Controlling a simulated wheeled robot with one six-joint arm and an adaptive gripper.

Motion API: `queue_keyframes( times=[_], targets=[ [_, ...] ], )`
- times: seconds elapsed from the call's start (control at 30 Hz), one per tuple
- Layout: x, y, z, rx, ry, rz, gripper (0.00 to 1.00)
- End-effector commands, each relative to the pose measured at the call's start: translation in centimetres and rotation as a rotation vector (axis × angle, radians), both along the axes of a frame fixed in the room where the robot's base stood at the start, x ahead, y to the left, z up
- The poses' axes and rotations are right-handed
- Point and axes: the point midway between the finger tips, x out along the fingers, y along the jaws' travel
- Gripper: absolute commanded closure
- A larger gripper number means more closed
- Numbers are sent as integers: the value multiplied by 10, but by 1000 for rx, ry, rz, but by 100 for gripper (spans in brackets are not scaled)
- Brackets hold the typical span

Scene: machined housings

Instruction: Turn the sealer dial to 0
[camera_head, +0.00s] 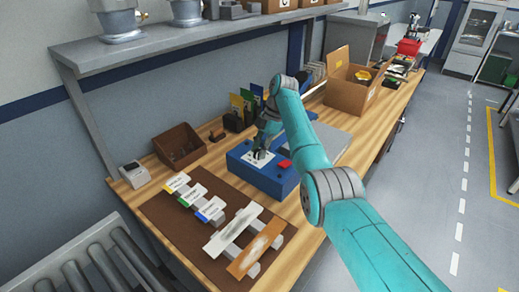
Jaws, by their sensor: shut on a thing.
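The sealer is a blue box (272,179) on the wooden bench, with a white panel on top and a red part (284,163) at its right. My gripper (259,153) is over the white panel, pointing down, shut on the small dark dial (257,157). The fingers and dial are small here, and the dial's marks and setting cannot be read. My teal arm comes in from the lower right and hides part of the bench behind the sealer.
A brown mat (166,226) with several labelled pieces lies in front of the sealer. A brown bin (179,146) and a small white device (134,174) stand at left. Upright coloured folders (237,103) stand behind. An open cardboard box (352,92) is further right. A shelf (160,45) overhangs the bench.

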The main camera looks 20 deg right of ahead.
Motion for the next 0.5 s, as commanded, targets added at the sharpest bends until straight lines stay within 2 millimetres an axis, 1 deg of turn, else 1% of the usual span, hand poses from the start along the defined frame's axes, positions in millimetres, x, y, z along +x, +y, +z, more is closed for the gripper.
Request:
queue_keyframes(
  times=[0.17, 0.2, 0.27, 0.3, 0.5],
  targets=[
    [0, -1, -1, -1, 1, -1, 98],
    [0, -1, -1, -1, 1, -1, 58],
    [0, -1, -1, -1, 1, -1, 43],
    [0, -1, -1, -1, 1, -1, 38],
    [0, 0, 0, 0, 0, -1, 38]
  ],
)
